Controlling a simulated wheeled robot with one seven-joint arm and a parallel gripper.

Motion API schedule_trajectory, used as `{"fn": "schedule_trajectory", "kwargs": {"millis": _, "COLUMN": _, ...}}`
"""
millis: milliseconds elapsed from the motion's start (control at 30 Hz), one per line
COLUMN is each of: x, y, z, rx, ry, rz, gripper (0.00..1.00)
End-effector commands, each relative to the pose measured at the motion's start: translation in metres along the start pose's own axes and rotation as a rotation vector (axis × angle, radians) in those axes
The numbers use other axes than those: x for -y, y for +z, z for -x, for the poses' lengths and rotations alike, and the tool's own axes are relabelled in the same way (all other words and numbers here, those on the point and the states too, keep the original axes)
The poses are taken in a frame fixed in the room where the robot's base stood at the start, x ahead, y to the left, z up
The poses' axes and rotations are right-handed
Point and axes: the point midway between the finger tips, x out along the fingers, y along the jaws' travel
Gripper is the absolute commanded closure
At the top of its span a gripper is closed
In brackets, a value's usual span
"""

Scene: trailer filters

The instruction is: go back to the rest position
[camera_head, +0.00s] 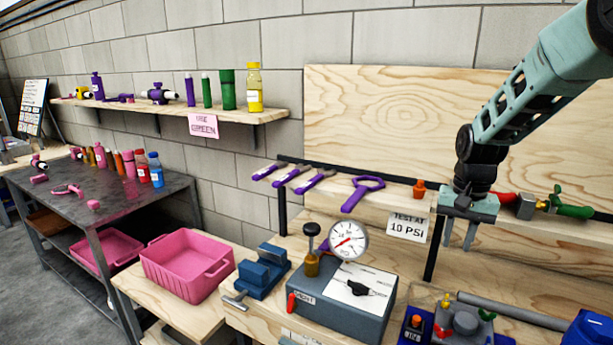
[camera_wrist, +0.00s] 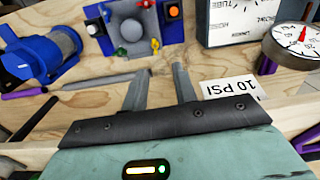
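My gripper (camera_head: 458,236) hangs from the teal arm at the right of the head view, fingers pointing down, in front of the wooden shelf edge and beside the "TEST AT 10 PSI" sign (camera_head: 408,227). In the wrist view my gripper (camera_wrist: 162,78) shows two grey fingers apart with nothing between them. Below the fingertips lies the bare wooden bench (camera_wrist: 190,65). The fingers touch no object that I can see.
A grey test box (camera_head: 340,300) with a pressure gauge (camera_head: 348,241) stands left of my gripper. A valve fixture (camera_head: 460,322) and a blue device (camera_head: 588,329) are below. A pink bin (camera_head: 187,265) stands further left.

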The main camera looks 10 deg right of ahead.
Motion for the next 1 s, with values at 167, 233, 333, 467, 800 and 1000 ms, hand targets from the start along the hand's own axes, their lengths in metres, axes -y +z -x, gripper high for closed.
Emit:
{"fn": "schedule_trajectory", "kwargs": {"millis": 167, "x": 0.060, "y": 0.091, "z": 0.014, "rx": 0.022, "ry": -0.054, "rz": 0.270, "gripper": 0.72}}
{"fn": "schedule_trajectory", "kwargs": {"millis": 233, "x": 0.078, "y": 0.139, "z": 0.019, "rx": 0.028, "ry": -0.071, "rz": 0.410, "gripper": 0.72}}
{"fn": "schedule_trajectory", "kwargs": {"millis": 333, "x": 0.092, "y": 0.211, "z": 0.024, "rx": 0.032, "ry": -0.084, "rz": 0.620, "gripper": 0.72}}
{"fn": "schedule_trajectory", "kwargs": {"millis": 467, "x": 0.087, "y": 0.294, "z": 0.025, "rx": 0.026, "ry": -0.079, "rz": 0.883, "gripper": 0.72}}
{"fn": "schedule_trajectory", "kwargs": {"millis": 800, "x": 0.050, "y": 0.380, "z": 0.016, "rx": -0.001, "ry": -0.040, "rz": 1.217, "gripper": 0.72}}
{"fn": "schedule_trajectory", "kwargs": {"millis": 1000, "x": 0.050, "y": 0.380, "z": 0.016, "rx": 0.000, "ry": -0.039, "rz": 1.217, "gripper": 0.72}}
